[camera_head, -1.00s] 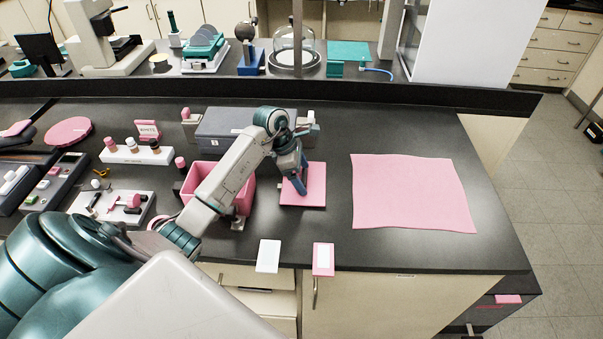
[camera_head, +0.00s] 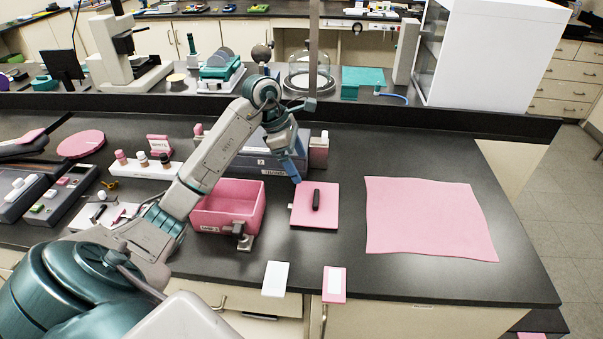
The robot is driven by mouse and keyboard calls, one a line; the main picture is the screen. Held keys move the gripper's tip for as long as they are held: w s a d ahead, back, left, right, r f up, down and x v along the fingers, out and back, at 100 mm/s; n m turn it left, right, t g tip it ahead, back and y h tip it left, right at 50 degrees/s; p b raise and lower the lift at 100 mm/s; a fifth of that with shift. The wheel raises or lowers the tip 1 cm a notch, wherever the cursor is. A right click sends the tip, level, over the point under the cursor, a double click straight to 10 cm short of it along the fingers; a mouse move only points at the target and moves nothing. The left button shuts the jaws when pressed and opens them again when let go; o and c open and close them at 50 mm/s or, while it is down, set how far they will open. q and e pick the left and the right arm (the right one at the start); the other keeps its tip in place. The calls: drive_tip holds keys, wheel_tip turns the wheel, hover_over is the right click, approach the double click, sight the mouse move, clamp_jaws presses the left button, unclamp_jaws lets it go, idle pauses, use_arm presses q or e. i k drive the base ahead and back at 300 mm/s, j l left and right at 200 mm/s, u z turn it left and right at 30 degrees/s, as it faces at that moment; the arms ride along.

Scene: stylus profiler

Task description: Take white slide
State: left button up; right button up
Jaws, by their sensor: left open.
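My left gripper (camera_head: 293,169) is open, with blue fingers pointing down. It hangs over the back edge of a pink square pad (camera_head: 326,218), near the grey box behind. A black bar-shaped piece (camera_head: 316,200) lies on the pad, apart from the fingers. A small pale tab (camera_head: 291,207) shows at the pad's left edge; I cannot tell what it is. A white flat card (camera_head: 275,279) and a pink card with a white middle (camera_head: 334,284) are at the bench's front edge. I cannot tell which piece is the white slide. My right gripper is not in view.
A pink open bin (camera_head: 227,226) stands left of the pad, below my forearm. A grey box (camera_head: 253,165) stands behind. A pink mat (camera_head: 428,220) lies flat at right. A white rack with small bottles (camera_head: 141,168) and a pink sign (camera_head: 158,145) are at left.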

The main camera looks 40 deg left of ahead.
sight(276, 278)
drive_tip(key=u, duration=1.35)
